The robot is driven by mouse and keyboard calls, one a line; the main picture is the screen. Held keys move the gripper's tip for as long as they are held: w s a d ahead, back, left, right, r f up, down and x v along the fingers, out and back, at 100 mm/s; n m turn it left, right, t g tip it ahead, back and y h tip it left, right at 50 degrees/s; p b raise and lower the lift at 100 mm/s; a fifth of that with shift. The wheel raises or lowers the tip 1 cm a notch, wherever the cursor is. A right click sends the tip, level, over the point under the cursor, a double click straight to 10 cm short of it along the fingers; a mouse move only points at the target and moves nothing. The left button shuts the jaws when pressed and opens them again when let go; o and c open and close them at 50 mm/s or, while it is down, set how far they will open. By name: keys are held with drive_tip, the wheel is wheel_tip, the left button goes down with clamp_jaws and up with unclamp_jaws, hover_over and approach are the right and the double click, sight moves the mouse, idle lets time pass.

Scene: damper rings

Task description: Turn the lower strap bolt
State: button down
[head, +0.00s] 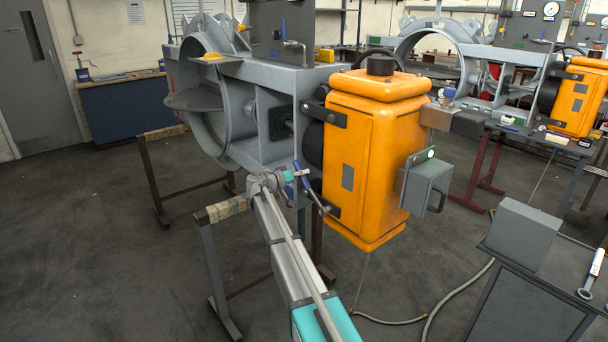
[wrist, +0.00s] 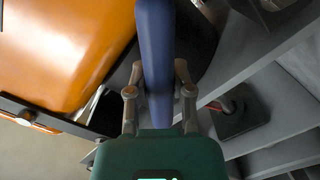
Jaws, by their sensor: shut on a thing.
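My gripper (head: 291,177) is at the lower left side of the orange actuator housing (head: 372,150), beneath the grey damper frame. In the wrist view my gripper (wrist: 160,72) is shut on the blue handle (wrist: 156,35) of a wrench, one finger on each side. In the head view the blue wrench (head: 303,177) slants down to the right, its lower end close to the black lower strap (head: 331,212). A black strap (wrist: 45,117) also crosses the wrist view at lower left.
The damper ring (head: 212,95) and its frame rest on brown trestles (head: 155,185) left of the housing. A grey box (head: 428,182) with a handle projects at right. A cable hangs below the housing. A grey cabinet stands at lower right. The floor at left is clear.

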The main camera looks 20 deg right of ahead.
drive_tip(key=shift+v, duration=0.95)
